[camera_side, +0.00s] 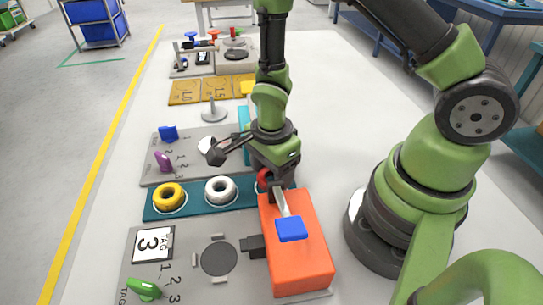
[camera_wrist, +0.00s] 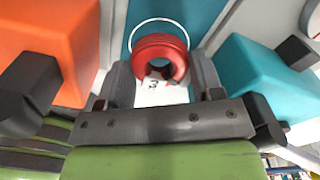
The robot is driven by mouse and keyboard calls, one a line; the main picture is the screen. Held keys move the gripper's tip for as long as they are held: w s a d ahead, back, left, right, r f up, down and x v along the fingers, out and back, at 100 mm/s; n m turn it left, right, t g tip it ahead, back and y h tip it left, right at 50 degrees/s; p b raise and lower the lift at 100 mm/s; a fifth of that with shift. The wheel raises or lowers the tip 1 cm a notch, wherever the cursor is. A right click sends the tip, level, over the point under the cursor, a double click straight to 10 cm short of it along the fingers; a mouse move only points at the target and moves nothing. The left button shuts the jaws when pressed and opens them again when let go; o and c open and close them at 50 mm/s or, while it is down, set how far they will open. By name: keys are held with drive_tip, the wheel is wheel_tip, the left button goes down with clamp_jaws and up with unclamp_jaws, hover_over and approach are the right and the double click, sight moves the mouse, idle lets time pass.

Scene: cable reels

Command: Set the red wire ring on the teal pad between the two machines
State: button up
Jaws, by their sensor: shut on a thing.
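The red wire ring (camera_wrist: 160,42) is between the fingers of my gripper (camera_wrist: 163,76) in the wrist view. My gripper is shut on it. In the side view, the ring (camera_side: 263,175) is mostly hidden by my gripper (camera_side: 272,181). The teal pad (camera_side: 191,211) runs between the orange machine (camera_side: 310,262) and the teal machine (camera_side: 243,122), which my arm mostly hides. The ring is over the pad's right end, overlapping a white circle outline (camera_wrist: 157,19). I cannot tell whether it touches the pad.
A yellow ring (camera_side: 156,198) and a white ring (camera_side: 208,190) sit on the same pad, left of my gripper. In the wrist view, the orange machine (camera_wrist: 45,35) and teal machine (camera_wrist: 268,72) stand close on both sides. Grey panels (camera_side: 185,240) lie in front and behind.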

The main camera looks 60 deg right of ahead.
drive_tip(key=shift+f, duration=0.25)
drive_tip(key=shift+f, duration=0.2)
drive_tip(key=o, duration=1.1)
drive_tip(key=shift+f, duration=0.1)
drive_tip(key=shift+r, duration=4.05)
drive_tip(key=s+r+n+t, duration=0.2)
drive_tip(key=s+r+n, duration=0.1)
drive_tip(key=r+n, duration=0.2)
drive_tip(key=s+r+n+t+y, duration=0.1)
drive_tip(key=s+r+n+t, duration=0.1)
drive_tip(key=r+n, duration=0.3)
drive_tip(key=s+d+r+n+t+y, duration=0.1)
drive_tip(key=s+r+n+t, duration=0.2)
drive_tip(key=r+n, duration=0.3)
drive_tip(key=shift+s+r, duration=0.25)
drive_tip(key=shift+r, duration=1)
drive_tip(key=shift+s+r, duration=0.2)
drive_tip(key=shift+r, duration=1.05)
